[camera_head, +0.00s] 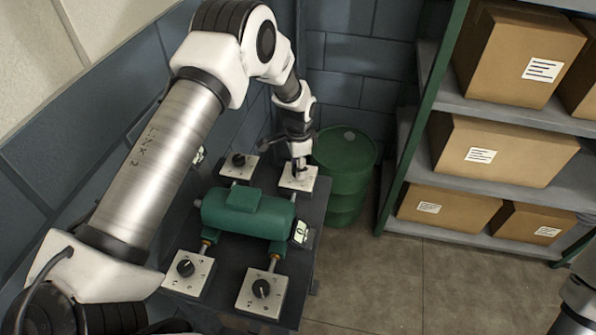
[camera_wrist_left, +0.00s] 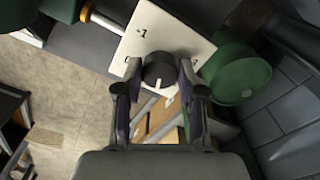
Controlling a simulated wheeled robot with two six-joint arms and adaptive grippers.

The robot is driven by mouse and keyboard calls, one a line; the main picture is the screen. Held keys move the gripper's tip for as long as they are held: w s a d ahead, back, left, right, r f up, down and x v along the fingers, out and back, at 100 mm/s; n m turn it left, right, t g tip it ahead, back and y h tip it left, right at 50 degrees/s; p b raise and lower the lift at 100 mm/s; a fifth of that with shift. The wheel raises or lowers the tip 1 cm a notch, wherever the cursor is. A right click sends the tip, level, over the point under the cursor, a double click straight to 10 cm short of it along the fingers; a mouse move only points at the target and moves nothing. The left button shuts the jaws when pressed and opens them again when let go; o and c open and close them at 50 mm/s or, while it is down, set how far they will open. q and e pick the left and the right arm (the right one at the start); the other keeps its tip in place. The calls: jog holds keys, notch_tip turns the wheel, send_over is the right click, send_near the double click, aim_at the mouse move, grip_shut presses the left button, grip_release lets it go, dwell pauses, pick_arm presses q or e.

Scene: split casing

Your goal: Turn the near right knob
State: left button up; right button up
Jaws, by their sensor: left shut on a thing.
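The near right knob (camera_head: 261,288) is a black dial on a white square plate (camera_head: 249,302) at the front right of the dark bench, with nothing touching it. My left gripper (camera_head: 299,172) is at the far right plate (camera_head: 310,182), pointing down, away from the near right knob. In the left wrist view its two fingers (camera_wrist_left: 160,98) are closed around the far right knob (camera_wrist_left: 159,70), a black dial with a white pointer line. In the head view the gripper mostly hides that knob. My right gripper is not clearly shown.
The near left knob (camera_head: 186,267) and far left knob (camera_head: 238,159) sit on similar plates. A green motor-like body (camera_head: 240,212) lies between the plates. A green drum (camera_head: 345,170) stands behind the bench; shelves with boxes (camera_head: 505,150) are at right. The floor in front is clear.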

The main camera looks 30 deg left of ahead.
pick_arm(q)
jog(key=m+b, duration=0.1)
jog(key=m, duration=0.2)
jog(key=shift+s+f+m+b, duration=0.2)
jog(key=shift+f+m+b, duration=0.1)
jog(key=shift+m+b, duration=0.1)
jog(key=m+b, duration=0.1)
jog(key=m, duration=0.2)
jog(key=shift+m, duration=0.3)
jog(key=m+b, duration=0.1)
jog(key=m, duration=0.3)
jog(key=shift+m, duration=0.3)
jog(key=shift+r+m+b, duration=0.1)
jog(key=shift+m+b, duration=0.35)
jog(key=shift+m, duration=1.45)
jog(key=o, duration=1.1)
jog(key=shift+w, duration=0.1)
jog(key=shift+o, duration=0.2)
jog(key=shift+w+r, duration=0.1)
jog(key=shift+r, duration=0.05)
